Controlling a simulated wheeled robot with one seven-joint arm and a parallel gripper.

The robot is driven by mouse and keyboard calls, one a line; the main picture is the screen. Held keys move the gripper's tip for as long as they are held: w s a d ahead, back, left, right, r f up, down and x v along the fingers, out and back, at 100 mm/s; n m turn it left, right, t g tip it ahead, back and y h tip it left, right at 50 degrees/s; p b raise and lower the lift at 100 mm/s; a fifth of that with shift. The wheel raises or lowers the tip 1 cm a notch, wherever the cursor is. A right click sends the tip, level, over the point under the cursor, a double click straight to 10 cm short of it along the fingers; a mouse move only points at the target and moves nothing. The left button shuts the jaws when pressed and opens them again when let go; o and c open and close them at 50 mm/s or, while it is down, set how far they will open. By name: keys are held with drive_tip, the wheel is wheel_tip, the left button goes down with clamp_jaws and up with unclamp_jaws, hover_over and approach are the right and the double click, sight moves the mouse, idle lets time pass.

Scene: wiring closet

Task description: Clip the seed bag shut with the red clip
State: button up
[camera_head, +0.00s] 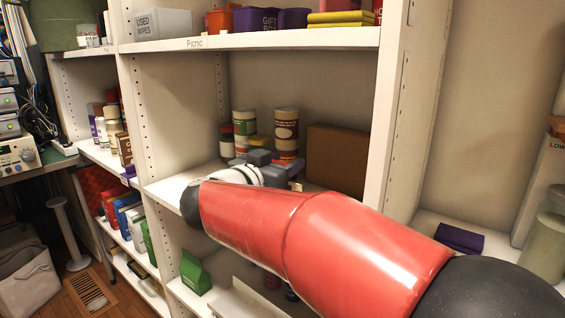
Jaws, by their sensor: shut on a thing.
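My gripper (272,160) is grey and reaches into the middle shelf bay, in front of several cans. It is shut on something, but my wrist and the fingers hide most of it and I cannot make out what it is. Small dull-yellow patches show at the fingers. I cannot pick out the red clip. A green bag-like packet (195,273) with a peaked top stands on the lower shelf at left. I cannot read its label, so I cannot tell if it is the seed bag.
The white shelf upright (392,110) is close on the right. The "Picnic" shelf (250,41) lies above. Bare shelf (172,188) shows left of my wrist.

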drive_tip(key=shift+f, duration=0.7)
idle(0.3)
drive_tip(key=o, duration=1)
drive_tip(key=shift+o, duration=0.2)
drive_tip(key=v, duration=0.7)
drive_tip(key=shift+s+a, duration=0.25)
drive_tip(key=shift+s, duration=0.05)
